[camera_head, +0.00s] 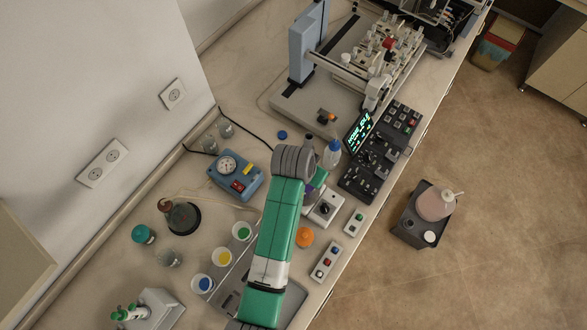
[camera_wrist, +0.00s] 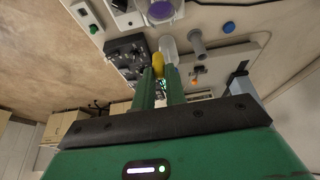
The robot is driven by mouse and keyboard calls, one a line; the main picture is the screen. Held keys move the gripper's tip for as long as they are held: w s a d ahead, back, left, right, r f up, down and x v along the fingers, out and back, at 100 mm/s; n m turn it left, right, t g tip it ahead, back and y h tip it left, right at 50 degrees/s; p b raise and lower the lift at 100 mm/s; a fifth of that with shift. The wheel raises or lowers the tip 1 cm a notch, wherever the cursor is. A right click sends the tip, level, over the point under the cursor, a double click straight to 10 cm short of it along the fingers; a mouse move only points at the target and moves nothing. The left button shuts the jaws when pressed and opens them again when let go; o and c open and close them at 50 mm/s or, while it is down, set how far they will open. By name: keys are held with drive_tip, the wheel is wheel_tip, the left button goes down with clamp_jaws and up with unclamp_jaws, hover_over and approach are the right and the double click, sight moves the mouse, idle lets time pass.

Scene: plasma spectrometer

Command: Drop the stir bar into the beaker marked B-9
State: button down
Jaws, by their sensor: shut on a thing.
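In the wrist view my gripper (camera_wrist: 163,80) is shut on a small yellow, rounded thing (camera_wrist: 157,62) at its fingertips. It looks like the stir bar, though its far end is hard to make out. Clear glass beakers stand on the bench: one (camera_head: 225,128) and another (camera_head: 208,143) near the wall, and one (camera_head: 168,258) at the lower left. No B-9 marking is readable, so I cannot tell which beaker bears it.
A wash bottle (camera_head: 332,153) with a blue cap stands close to my arm's end. A blue gauge box (camera_head: 236,175), a dark-based flask (camera_head: 182,218) and cups with green (camera_head: 242,232), yellow (camera_head: 222,257) and blue (camera_head: 202,284) contents stand to the left. A control panel (camera_head: 380,155) is right.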

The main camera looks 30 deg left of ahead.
drive_tip(key=shift+w+d+f, duration=0.1)
drive_tip(key=shift+f, duration=0.15)
wheel_tip(320, 180, down, 6)
drive_tip(key=b, duration=0.5)
drive_tip(key=shift+r, duration=0.25)
drive_tip(key=c, duration=1.4)
unclamp_jaws()
drive_tip(key=shift+o, duration=0.2)
drive_tip(key=v, duration=0.8)
